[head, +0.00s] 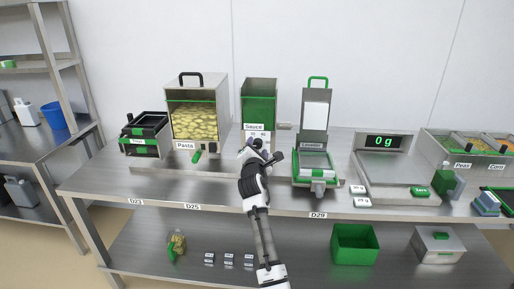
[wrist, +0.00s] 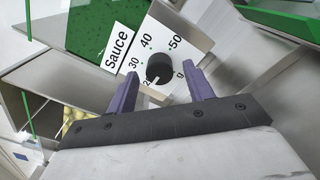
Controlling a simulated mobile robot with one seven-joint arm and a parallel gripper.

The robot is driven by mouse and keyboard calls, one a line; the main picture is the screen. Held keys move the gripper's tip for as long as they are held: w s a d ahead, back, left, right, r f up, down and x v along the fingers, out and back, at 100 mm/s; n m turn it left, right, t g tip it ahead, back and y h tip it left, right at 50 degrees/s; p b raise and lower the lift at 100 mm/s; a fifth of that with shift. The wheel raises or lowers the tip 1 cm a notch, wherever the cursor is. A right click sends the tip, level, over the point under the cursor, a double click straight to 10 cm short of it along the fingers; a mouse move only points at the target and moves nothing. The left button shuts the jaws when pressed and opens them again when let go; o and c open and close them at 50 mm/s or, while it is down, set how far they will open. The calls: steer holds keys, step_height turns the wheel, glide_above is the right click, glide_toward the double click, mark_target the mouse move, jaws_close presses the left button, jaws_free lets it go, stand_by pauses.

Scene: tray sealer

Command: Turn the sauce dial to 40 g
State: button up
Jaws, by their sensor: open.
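The sauce dispenser (head: 259,98) is a green hopper over a pale front panel, at the middle of the counter in the head view. In the wrist view its black round dial (wrist: 160,66) sits on the white scale plate (wrist: 178,30), beside the Sauce label (wrist: 117,46). The scale reads 20, partly hidden, then 30, 40 and 50. A pale mark on the dial appears to point toward the 20. My gripper (wrist: 160,76) is open, with one purple finger to each side of the dial, apparently not touching it. In the head view my gripper (head: 263,153) hides the dial.
The pasta dispenser (head: 197,110) stands left of the sauce unit, and black trays (head: 145,133) stand further left. The tray sealer (head: 315,135) is close on the right. Beyond it is a scale (head: 385,142) showing 0 g. The counter front (head: 110,182) has bare room.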

steer(key=shift+w, duration=0.2)
steer(key=c, duration=1)
